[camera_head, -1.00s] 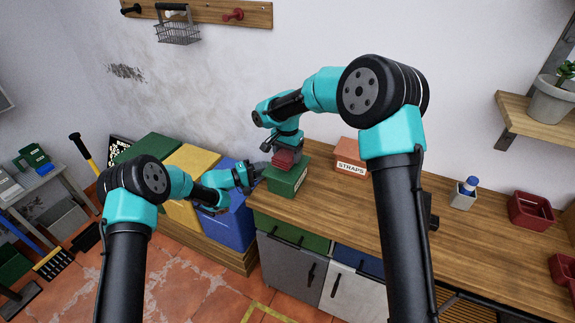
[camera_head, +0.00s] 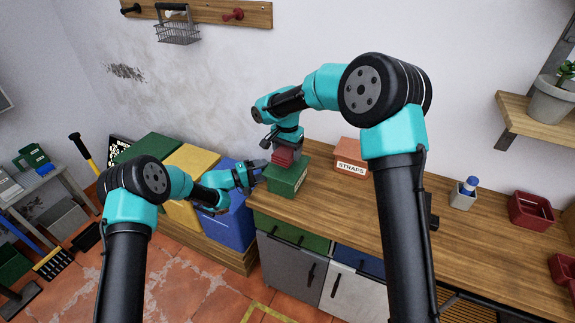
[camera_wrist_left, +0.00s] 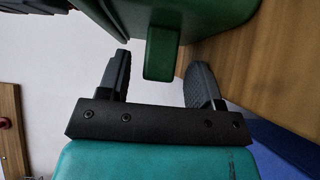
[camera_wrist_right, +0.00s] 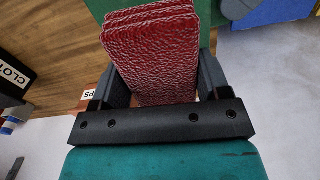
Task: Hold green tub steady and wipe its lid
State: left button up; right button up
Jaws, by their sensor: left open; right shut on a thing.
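The green tub (camera_head: 287,180) stands on the wooden bench near its left end. My right gripper (camera_head: 285,153) is above it, shut on a red sponge-like pad (camera_head: 283,158). The pad is over the tub's lid and looks to be on it. The right wrist view shows the textured red pad (camera_wrist_right: 152,45) between the fingers. My left gripper (camera_head: 260,170) is at the tub's left side. In the left wrist view, its open fingers (camera_wrist_left: 158,75) stand either side of a green tab (camera_wrist_left: 160,52) on the tub (camera_wrist_left: 205,14), with gaps showing.
An orange box labelled STRAPS (camera_head: 351,158) stands on the bench (camera_head: 330,208) behind and right of the tub. A blue bin (camera_head: 236,226) and a yellow bin (camera_head: 192,160) are below left. Bare bench lies to the tub's right.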

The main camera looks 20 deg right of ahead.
pick_arm(q)
jog(key=shift+a, duration=0.1)
jog(key=s+a, duration=0.1)
jog(key=a, duration=1)
jog(key=shift+s+a, duration=0.25)
jog(key=shift+a, duration=0.1)
jog(key=shift+a+f, duration=0.1)
